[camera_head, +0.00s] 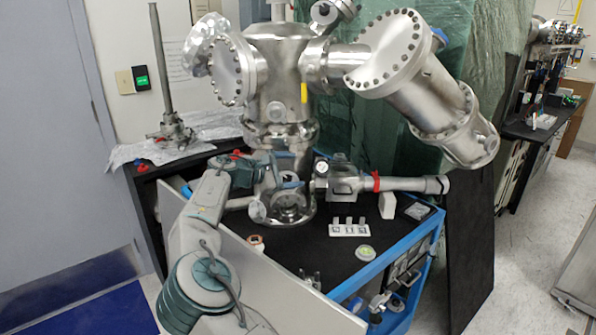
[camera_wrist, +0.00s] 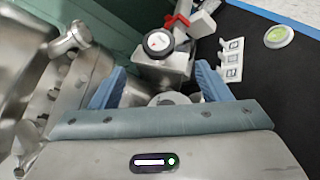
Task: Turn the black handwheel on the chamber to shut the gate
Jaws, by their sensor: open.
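The steel chamber (camera_head: 280,75) stands on the cart, with a steel valve block (camera_head: 343,181) at its lower right. A round black-rimmed part (camera_head: 321,167) with a pale face sits by this block. It also shows in the wrist view (camera_wrist: 158,43), with a small red mark; I cannot tell whether it is the handwheel or a gauge. My gripper (camera_wrist: 158,85) is open, its two blue fingers apart below this part in the picture. A round silver part (camera_wrist: 167,98) shows between the fingers, partly hidden by the gripper body. I cannot see contact with anything.
A steel tube with a red clamp (camera_head: 376,181) runs right from the block. A white sample holder (camera_head: 349,230) and a round green-topped item (camera_head: 365,253) lie on the black cart top (camera_head: 395,232). Another flanged port (camera_wrist: 70,40) stands left of my fingers.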

